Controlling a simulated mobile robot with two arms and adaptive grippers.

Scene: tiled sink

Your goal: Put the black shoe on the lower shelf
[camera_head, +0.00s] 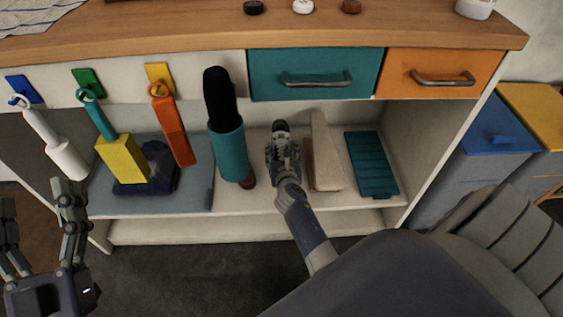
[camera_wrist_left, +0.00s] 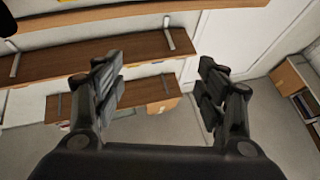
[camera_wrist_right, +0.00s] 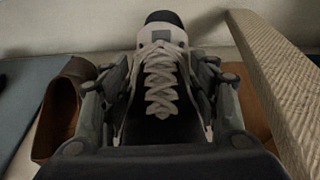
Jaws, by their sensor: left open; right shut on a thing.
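The black shoe, with white laces and a pale collar, fills the middle of the right wrist view (camera_wrist_right: 160,90). My right gripper (camera_wrist_right: 165,75) is shut on it, with a finger along each side. In the head view the right gripper (camera_head: 283,150) reaches into the open shelf unit, over the upper board (camera_head: 262,200), and mostly hides the shoe. I cannot tell whether the shoe touches the board. The lower shelf (camera_head: 250,230) is a pale board beneath, its visible part bare. My left gripper (camera_head: 38,205) is open and empty at the left, away from the shelves.
A brown shoe (camera_wrist_right: 65,110) stands left of the held shoe. A tall teal and black object (camera_head: 226,145) stands left. Several tools hang nearby. Drawers (camera_head: 315,75) are above.

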